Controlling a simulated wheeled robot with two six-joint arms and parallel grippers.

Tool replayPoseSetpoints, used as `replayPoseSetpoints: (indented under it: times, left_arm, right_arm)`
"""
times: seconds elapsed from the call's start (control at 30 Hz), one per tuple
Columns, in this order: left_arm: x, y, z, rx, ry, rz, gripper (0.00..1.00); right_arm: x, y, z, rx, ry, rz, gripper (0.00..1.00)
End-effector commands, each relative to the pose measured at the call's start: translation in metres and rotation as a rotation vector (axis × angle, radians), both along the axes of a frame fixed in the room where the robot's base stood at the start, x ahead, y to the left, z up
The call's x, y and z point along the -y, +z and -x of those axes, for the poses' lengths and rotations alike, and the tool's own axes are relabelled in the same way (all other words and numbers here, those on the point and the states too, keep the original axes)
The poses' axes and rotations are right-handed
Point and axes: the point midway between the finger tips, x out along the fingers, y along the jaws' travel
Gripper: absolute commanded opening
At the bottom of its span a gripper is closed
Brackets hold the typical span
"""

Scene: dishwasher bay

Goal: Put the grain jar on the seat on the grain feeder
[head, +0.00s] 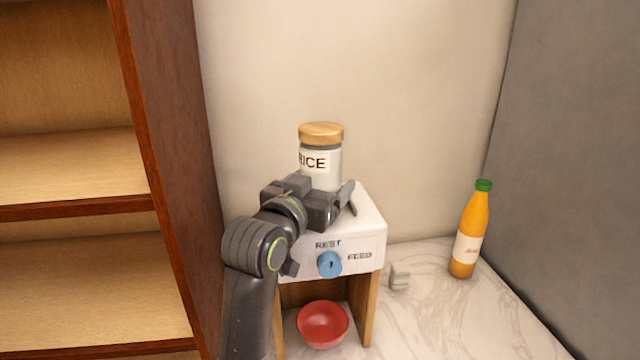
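The grain jar (321,172), a clear jar with a wooden lid and a label reading "RICE", stands upright at the top of the grain feeder (370,226). The feeder is a white box on wooden legs with a blue knob (329,264) between the words "REST" and "FEED". My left gripper (326,188) is at the jar's lower part, with its fingers spread on either side; a small gap shows at the right finger. The gripper hides the jar's base and the seat, so I cannot tell how the jar sits there. My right gripper is out of view.
A red bowl (323,324) sits under the feeder. An orange juice bottle (470,232) with a green cap stands to the right on the marble counter (430,310). A small pale block (399,277) lies beside the feeder. A wooden shelf unit (165,160) rises close on the left.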

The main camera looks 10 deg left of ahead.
Motion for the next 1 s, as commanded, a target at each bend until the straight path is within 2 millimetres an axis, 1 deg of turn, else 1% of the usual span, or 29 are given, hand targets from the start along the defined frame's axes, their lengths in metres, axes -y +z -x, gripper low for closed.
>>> replayPoseSetpoints:
  times: [0.27,0.37,0.47,0.57,0.67,0.97,1.0]
  left_arm:
    - [0.000,0.000,0.000,0.000,0.000,0.000,0.86]
    - [0.000,0.004,0.000,0.001,0.000,-0.001,0.86]
    - [-0.002,0.002,0.007,0.001,0.000,0.000,0.86]
    - [-0.005,0.002,0.019,0.004,0.000,0.001,0.86]
    - [-0.009,0.001,0.036,0.004,0.000,0.001,0.86]
    - [-0.022,0.002,0.091,0.004,0.000,-0.001,0.86]
    - [-0.021,0.006,0.090,-0.006,-0.004,0.000,0.86]
  right_arm:
    - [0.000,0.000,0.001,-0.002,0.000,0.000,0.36]
    - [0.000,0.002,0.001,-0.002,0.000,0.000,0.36]
    - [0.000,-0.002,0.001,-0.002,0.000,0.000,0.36]
    - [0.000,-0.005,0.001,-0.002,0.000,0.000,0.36]
    - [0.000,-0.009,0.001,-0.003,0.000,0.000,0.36]
    - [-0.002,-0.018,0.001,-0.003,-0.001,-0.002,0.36]
    - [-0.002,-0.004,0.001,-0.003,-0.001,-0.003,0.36]
